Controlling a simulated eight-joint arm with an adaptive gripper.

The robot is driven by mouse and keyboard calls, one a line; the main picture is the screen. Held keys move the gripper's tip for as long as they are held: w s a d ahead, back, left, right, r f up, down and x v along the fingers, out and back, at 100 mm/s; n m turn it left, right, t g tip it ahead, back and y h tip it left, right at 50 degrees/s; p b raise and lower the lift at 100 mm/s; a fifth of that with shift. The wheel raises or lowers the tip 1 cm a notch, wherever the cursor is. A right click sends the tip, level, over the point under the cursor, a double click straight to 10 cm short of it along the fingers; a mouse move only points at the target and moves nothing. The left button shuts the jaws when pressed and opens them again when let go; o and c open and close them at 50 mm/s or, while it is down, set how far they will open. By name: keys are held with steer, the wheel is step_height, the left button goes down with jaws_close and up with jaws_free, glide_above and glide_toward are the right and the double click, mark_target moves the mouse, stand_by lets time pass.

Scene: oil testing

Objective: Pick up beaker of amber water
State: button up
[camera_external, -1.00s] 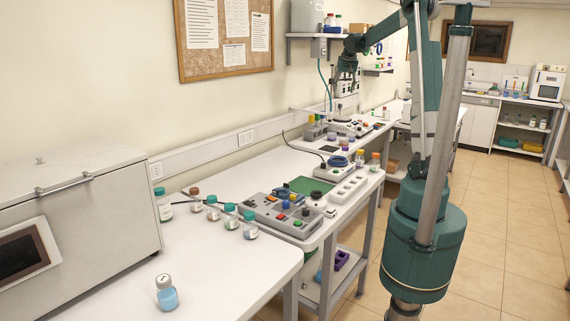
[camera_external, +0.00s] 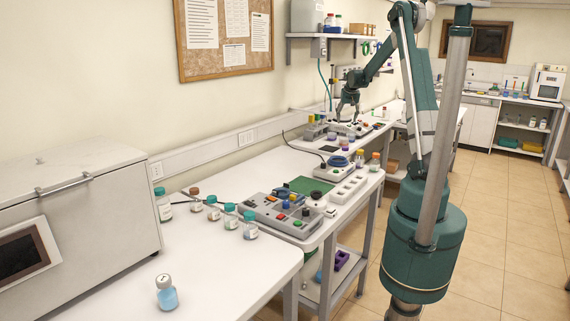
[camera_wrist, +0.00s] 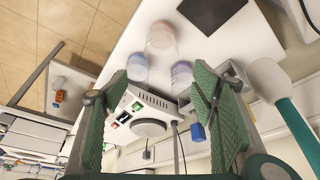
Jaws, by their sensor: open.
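My gripper (camera_external: 347,112) is low over the far bench, its fingers pointing down. In the wrist view my gripper (camera_wrist: 160,78) is open, with green padded fingers at left and right and nothing held. A clear beaker with a pinkish-amber tint (camera_wrist: 160,38) stands beyond the fingertips at the top. A bluish beaker (camera_wrist: 137,68) is near the left fingertip and a lavender one (camera_wrist: 180,75) is near the right fingertip. I cannot tell for sure which holds amber water. The beakers are too small to tell apart by content in the external view.
A white device with a round plate (camera_wrist: 149,128) lies between the fingers in the wrist view. A dark square mat (camera_wrist: 212,12) is beyond the beakers. A blue object (camera_wrist: 198,131) is by the right finger. A wall shelf (camera_external: 330,36) hangs above the bench.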

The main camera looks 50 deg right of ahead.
glide_above(344, 139)
step_height(344, 139, down, 9)
steer(key=shift+s+d+r, duration=0.2)
steer(key=shift+s+d, duration=0.1)
steer(key=shift+d, duration=0.05)
steer(key=shift+f, duration=0.1)
steer(key=shift+x, duration=1.2)
steer(key=shift+x, duration=2.65)
steer(key=shift+w+a, duration=0.1)
steer(key=shift+c, duration=0.5)
steer(key=c, duration=1)
